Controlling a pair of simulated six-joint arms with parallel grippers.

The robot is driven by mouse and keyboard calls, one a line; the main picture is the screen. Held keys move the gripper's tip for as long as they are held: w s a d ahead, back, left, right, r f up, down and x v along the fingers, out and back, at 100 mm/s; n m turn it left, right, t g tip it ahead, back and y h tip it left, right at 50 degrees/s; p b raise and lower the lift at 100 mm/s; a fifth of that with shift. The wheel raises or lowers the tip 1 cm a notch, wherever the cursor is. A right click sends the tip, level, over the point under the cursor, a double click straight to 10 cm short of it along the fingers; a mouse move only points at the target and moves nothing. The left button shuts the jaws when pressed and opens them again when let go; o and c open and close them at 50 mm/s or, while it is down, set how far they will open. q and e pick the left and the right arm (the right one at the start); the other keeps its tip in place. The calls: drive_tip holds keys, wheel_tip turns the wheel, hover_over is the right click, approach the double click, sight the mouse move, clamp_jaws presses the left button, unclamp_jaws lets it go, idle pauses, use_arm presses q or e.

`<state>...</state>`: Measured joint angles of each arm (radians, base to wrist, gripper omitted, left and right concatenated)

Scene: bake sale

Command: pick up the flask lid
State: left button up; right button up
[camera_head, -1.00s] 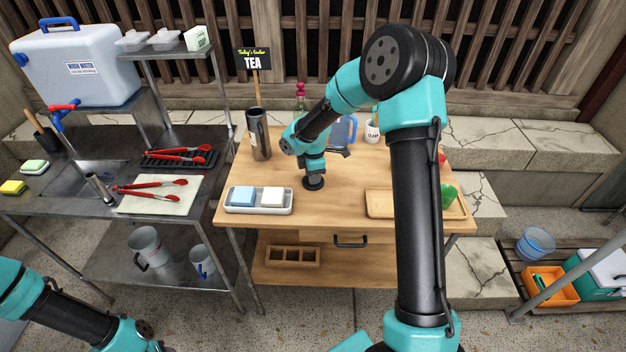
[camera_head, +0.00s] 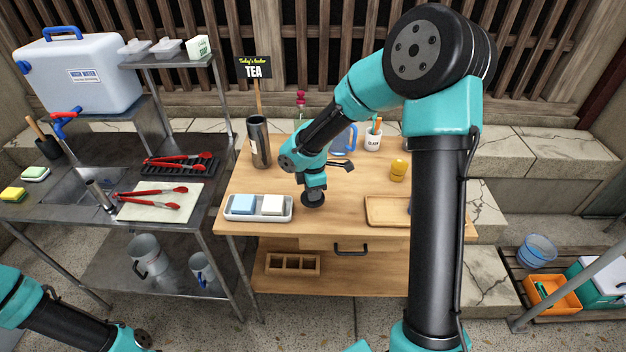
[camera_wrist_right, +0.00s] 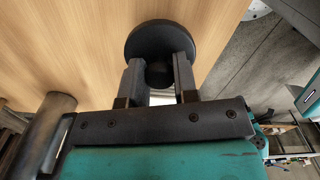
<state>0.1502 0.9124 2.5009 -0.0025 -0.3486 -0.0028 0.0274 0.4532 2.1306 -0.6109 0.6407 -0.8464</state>
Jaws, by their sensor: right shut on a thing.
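The flask lid (camera_head: 312,203) is a black disc with a knob, in front of my right arm in the head view. It is over the wooden table, near the front edge and just right of the white tray. My right gripper (camera_head: 313,191) is shut on it. In the right wrist view the two fingers grip the knob of the lid (camera_wrist_right: 140,40). I cannot tell whether the lid touches the table. The dark metal flask (camera_head: 259,142) stands upright at the table's back left; it also shows in the right wrist view (camera_wrist_right: 42,135). My left gripper is not in view.
The white tray (camera_head: 232,217) holds a blue and a white block. A wooden tray (camera_head: 385,222) lies right, partly behind my arm. A yellow item (camera_head: 398,170), a white cup (camera_head: 373,140) and a blue jug stand behind. The middle of the table is clear.

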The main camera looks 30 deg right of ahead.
drive_tip(key=s+a, duration=0.1)
drive_tip(key=s, duration=0.1)
drive_tip(key=s+a, duration=0.2)
drive_tip(key=s, duration=0.1)
drive_tip(key=s+a, duration=0.1)
drive_tip(key=s, duration=0.1)
drive_tip(key=shift+s+a+r, duration=0.15)
drive_tip(key=shift+a+r, duration=0.1)
drive_tip(key=shift+r, duration=0.1)
